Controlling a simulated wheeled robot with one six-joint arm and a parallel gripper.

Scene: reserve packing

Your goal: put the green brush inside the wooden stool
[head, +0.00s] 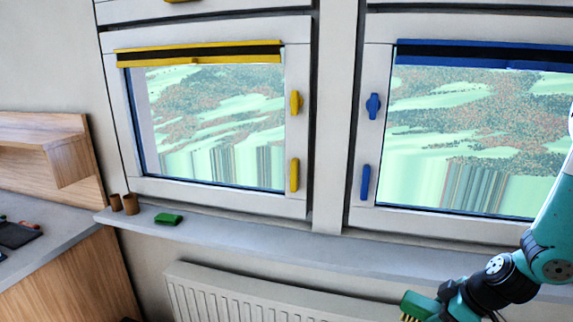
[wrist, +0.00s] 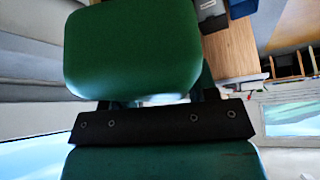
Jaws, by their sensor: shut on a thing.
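My gripper (head: 446,292) is at the lower right of the head view, in front of the window sill and beside the radiator. It is shut on the green brush (head: 417,302), whose pale bristles point downward. In the wrist view the brush (wrist: 130,48) shows as a large, smooth green block just beyond the dark gripper body (wrist: 160,122). The fingertips on it are mostly hidden. I cannot make out the wooden stool in either view.
A grey window sill (head: 240,239) runs below the windows, above a white radiator (head: 235,300). A small green block (head: 168,218) and two brown cups (head: 131,203) stand on its left end. A wooden desk with a grey top (head: 55,250) is at the left.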

